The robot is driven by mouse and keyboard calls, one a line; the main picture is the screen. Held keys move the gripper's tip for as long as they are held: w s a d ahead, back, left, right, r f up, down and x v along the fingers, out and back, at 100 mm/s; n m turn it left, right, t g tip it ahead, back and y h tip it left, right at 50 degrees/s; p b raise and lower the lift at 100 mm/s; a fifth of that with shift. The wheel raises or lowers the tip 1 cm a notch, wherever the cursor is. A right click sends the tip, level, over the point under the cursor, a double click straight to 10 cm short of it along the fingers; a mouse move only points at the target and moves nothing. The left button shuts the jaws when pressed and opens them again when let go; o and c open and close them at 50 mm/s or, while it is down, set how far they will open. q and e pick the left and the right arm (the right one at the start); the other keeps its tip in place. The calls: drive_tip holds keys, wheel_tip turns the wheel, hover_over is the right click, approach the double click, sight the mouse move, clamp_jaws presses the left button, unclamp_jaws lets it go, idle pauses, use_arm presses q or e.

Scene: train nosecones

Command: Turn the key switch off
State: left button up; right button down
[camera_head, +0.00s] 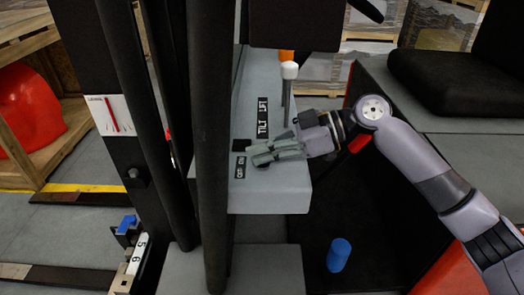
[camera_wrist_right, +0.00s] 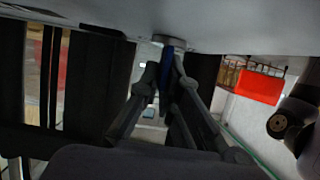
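The key switch shows in the right wrist view as a round grey collar (camera_wrist_right: 169,42) on the grey panel, with a narrow dark blue key (camera_wrist_right: 165,66) standing out from it. My right gripper (camera_wrist_right: 166,64) has its two fingers drawn close together on either side of the key and appears shut on it. In the head view my right gripper (camera_head: 258,153) reaches in from the right over the grey console (camera_head: 265,203), beside the OFF/ON label (camera_head: 240,167). There its fingers hide the key switch, so its setting cannot be read. My left gripper is not in view.
The TILT/LIFT label (camera_head: 262,117) and a white-knobbed lever (camera_head: 289,72) are just behind my right gripper. Black mast posts (camera_head: 211,130) stand close on the left. A blue cylinder (camera_head: 339,254) is on the dark floor below. A black seat (camera_head: 452,75) is at the upper right.

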drive_tip(key=shift+f, duration=0.1)
drive_tip(key=c, duration=1.8)
unclamp_jaws()
drive_tip(key=v, duration=1.2)
